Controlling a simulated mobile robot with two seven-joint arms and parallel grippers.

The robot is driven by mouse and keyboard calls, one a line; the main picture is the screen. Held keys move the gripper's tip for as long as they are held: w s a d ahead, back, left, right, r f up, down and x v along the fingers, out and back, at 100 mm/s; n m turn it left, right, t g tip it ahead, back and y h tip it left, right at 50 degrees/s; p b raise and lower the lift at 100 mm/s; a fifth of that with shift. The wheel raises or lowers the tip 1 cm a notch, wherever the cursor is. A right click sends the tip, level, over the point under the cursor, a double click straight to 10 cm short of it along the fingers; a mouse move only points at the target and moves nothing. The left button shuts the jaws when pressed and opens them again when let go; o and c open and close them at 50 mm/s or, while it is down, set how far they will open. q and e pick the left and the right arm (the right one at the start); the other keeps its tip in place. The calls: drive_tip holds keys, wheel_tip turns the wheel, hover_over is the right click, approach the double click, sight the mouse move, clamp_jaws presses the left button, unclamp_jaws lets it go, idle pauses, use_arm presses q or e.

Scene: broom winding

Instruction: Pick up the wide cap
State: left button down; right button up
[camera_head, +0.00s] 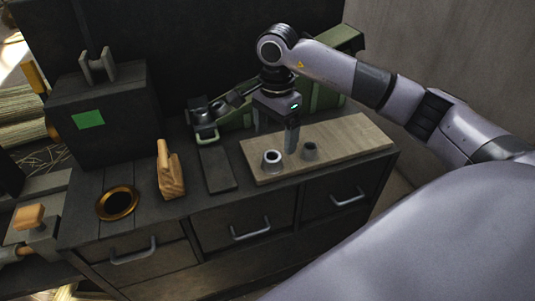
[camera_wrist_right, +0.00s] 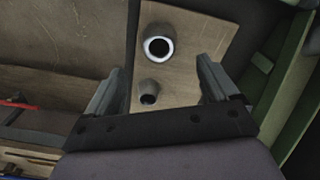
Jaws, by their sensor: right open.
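The wide cap (camera_head: 272,160) is a short grey cap with a pale ring around a dark hole. It stands on the left part of a wooden board and also shows in the right wrist view (camera_wrist_right: 158,45). A smaller, narrower grey cap (camera_head: 309,151) stands to its right, and it too is in the right wrist view (camera_wrist_right: 148,92). My right gripper (camera_head: 274,140) is open and empty above the board, pointing down, behind the caps in the head view. In the right wrist view its fingers (camera_wrist_right: 160,70) are spread to either side of the caps. My left gripper is not in view.
The wooden board (camera_head: 350,140) lies on a dark cabinet top. Left of it are a dark flat plate (camera_head: 216,169), a wooden block (camera_head: 170,172) and a brass ring (camera_head: 117,203). A green machine stands behind. The board's right part is clear.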

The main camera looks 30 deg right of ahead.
sight(272, 156)
drive_tip(key=f, duration=0.4)
drive_tip(key=a+f+p, duration=0.1)
drive_tip(key=f, duration=0.1)
drive_tip(key=shift+f, duration=0.4)
drive_tip(key=c, duration=1.1)
